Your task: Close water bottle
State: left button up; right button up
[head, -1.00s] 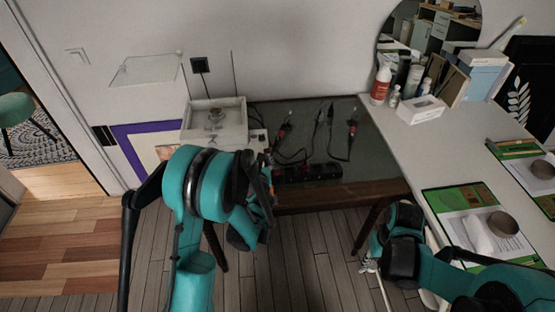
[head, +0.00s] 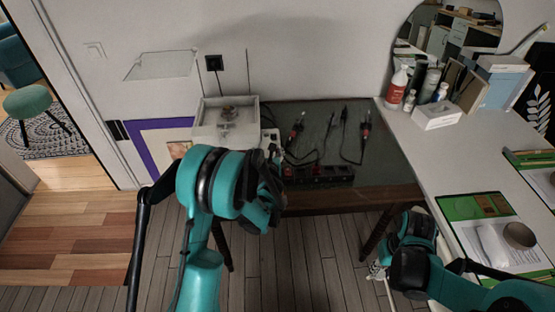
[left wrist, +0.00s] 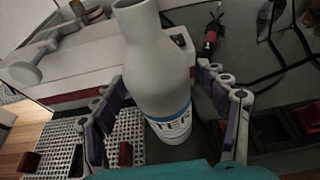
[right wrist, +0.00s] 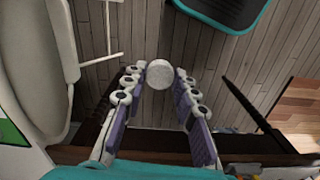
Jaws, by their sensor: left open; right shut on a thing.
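A white water bottle (left wrist: 160,60) with a blue-banded label shows in the left wrist view. It stands between the spread fingers of my left gripper (left wrist: 165,85), which is open. Its neck points to the top of that view, and no cap shows on it. In the head view my left gripper (head: 270,195) is in front of the dark bench and hides the bottle. My right gripper (right wrist: 160,80) is shut on a round white cap (right wrist: 160,74) at its fingertips. In the head view the right gripper (head: 377,270) is low, beside the white table's edge.
The dark bench (head: 385,165) holds soldering tools with cables and a power strip (head: 325,172). A white box (head: 225,128) is at its left end. The white table (head: 430,150) on the right carries bottles, a tissue box (head: 437,115) and green mats. Floor lies open below.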

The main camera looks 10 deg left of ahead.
aim_at(267, 145)
pick_arm(q)
jog(key=c, duration=1.4)
jog(key=shift+r, duration=0.15)
